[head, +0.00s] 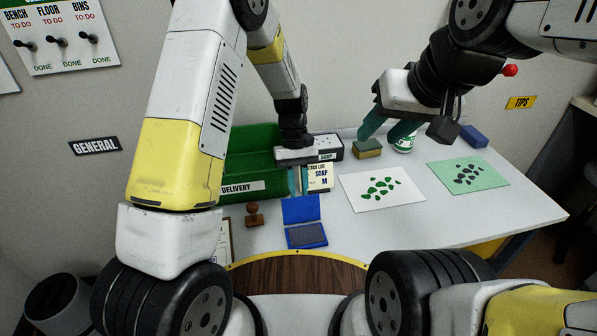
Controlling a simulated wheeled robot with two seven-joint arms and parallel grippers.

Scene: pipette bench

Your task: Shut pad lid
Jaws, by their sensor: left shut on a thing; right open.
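The blue ink pad (306,236) lies on the white table near its front edge. Its blue lid (300,210) stands raised at the back of the pad, and the dark pad surface is exposed. My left gripper (298,190) reaches down from above, and its teal fingertips are at the lid's top edge, shut on it. The exact contact is small and hard to see. My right gripper (387,136) is open and empty, above the back of the table near a sponge and a green-and-white can.
A wooden stamp (254,216) stands left of the pad. The sponge (367,149), can (404,143), blue block (474,136), white sheet (352,201) and green sheet (497,181) lie to the right.

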